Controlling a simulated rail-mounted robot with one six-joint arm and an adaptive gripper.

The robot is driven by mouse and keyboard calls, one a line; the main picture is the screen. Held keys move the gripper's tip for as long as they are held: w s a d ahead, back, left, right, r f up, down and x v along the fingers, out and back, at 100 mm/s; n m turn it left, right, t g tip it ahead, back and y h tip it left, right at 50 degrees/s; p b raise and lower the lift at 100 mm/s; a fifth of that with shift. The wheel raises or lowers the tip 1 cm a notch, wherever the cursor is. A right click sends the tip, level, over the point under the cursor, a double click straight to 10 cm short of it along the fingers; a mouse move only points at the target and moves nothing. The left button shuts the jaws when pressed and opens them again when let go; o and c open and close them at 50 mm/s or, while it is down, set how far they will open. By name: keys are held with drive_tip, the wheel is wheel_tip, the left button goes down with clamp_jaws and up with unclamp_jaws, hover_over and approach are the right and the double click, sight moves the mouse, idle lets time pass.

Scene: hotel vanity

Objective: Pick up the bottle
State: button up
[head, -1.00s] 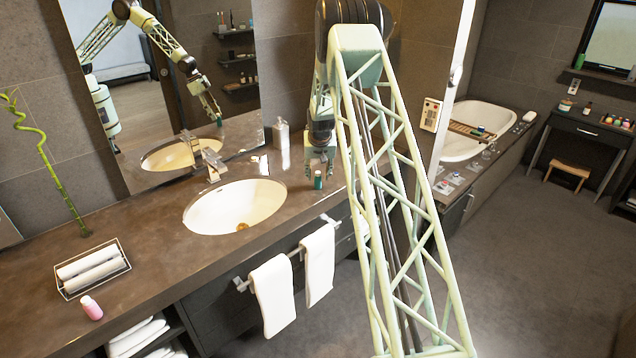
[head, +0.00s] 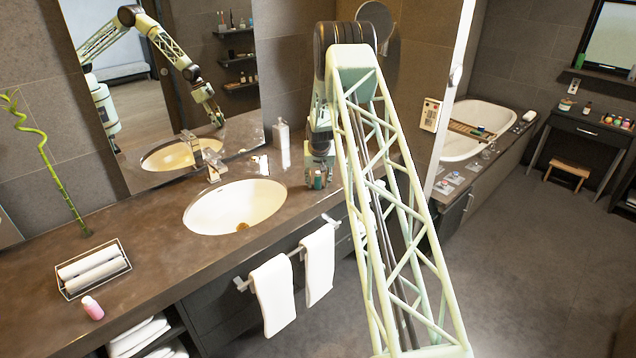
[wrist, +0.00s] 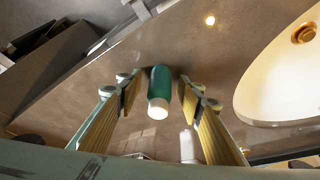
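A small green bottle (head: 318,181) with a white cap stands on the brown vanity counter (head: 150,235), right of the sink. In the wrist view the bottle (wrist: 160,85) lies between the two finger pads, with a gap on each side. My gripper (wrist: 157,98) is open and straddles it. In the head view my gripper (head: 320,172) is low over the counter and its fingers partly hide the bottle. A pink bottle (head: 92,308) stands far off at the counter's front left.
The oval sink (head: 215,208) and faucet (head: 213,163) are left of my gripper. A tall dispenser (head: 281,142) stands behind it near the mirror (head: 235,85). Towels (head: 272,297) hang on a bar at the front. A roll tray (head: 68,290) is at left.

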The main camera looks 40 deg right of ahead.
sight(318, 173)
drive_tip(key=shift+c, duration=0.9)
drive_tip(key=c, duration=0.8)
drive_tip(key=shift+r, duration=0.1)
drive_tip(key=shift+r, duration=1.7)
drive_tip(key=s+a+b, duration=0.1)
drive_tip(key=s+a, duration=0.2)
drive_tip(key=s+a+r+b, duration=0.1)
drive_tip(key=s+a, duration=0.3)
drive_tip(key=s+a+b, duration=0.1)
drive_tip(key=s+a, duration=0.3)
drive_tip(key=shift+s+a+r, duration=0.1)
drive_tip(key=shift+s+r, duration=0.1)
